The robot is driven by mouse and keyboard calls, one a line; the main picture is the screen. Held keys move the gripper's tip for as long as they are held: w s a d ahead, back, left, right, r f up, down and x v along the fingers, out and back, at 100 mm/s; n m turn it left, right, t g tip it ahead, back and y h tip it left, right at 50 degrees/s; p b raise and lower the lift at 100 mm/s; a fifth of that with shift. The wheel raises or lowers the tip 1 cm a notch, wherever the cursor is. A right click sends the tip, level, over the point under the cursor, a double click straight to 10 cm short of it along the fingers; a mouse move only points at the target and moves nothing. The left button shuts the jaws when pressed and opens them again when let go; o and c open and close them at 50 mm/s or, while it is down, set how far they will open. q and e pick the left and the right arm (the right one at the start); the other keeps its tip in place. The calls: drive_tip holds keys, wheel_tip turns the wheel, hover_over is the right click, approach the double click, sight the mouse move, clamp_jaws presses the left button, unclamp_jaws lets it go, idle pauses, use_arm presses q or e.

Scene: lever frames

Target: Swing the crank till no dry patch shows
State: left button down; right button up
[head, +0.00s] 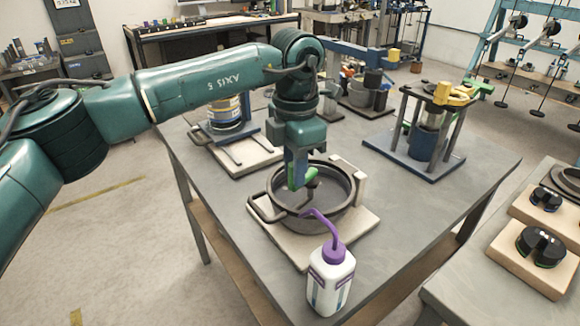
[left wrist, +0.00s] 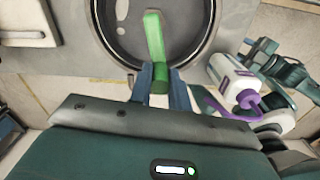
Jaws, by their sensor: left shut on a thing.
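The crank has a green grip (head: 311,174), which also shows in the left wrist view (left wrist: 155,40) above a round dark pan (left wrist: 190,45). In the head view the pan (head: 345,222) sits on a pale square base (head: 290,252) on the table. My left gripper (head: 298,182) points down over the pan and is shut on the green grip; its fingers (left wrist: 160,88) show around the grip's near end. The gripper hides part of the pan. The visible pan floor looks dark grey; I cannot tell wet from dry on it. My right gripper is not in view.
A white bottle (head: 330,281) with a purple spout stands close in front of the pan, its spout reaching toward the rim. A blue-based stand (head: 415,150) is behind right, and a tin (head: 225,112) on a stand behind left. The table (head: 420,215) is bare right of the pan.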

use_arm(q)
drive_tip(key=n, duration=0.1)
drive_tip(key=d+n, duration=0.1)
drive_tip(key=n, duration=0.1)
drive_tip(key=shift+s+d+b, duration=0.1)
drive_tip(key=shift+s+b, duration=0.25)
drive_tip(key=shift+b, duration=0.05)
drive_tip(key=n, duration=0.1)
drive_tip(key=d+n, duration=0.1)
drive_tip(key=shift+s+d+n+b, duration=0.1)
drive_tip(key=shift+s+n+b, duration=0.1)
drive_tip(key=shift+n+b, duration=0.2)
drive_tip(key=d+n, duration=0.1)
drive_tip(key=n, duration=0.3)
drive_tip(key=shift+d, duration=0.4)
drive_tip(key=shift+w+d+n+b, duration=0.15)
drive_tip(key=shift+d+n+b, duration=0.25)
drive_tip(key=shift+n, duration=0.8)
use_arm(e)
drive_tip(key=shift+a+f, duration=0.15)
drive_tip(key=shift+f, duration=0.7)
use_arm(q)
drive_tip(key=shift+d, duration=0.1)
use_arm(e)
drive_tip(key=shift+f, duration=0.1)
use_arm(q)
drive_tip(key=c, duration=1.3)
unclamp_jaws()
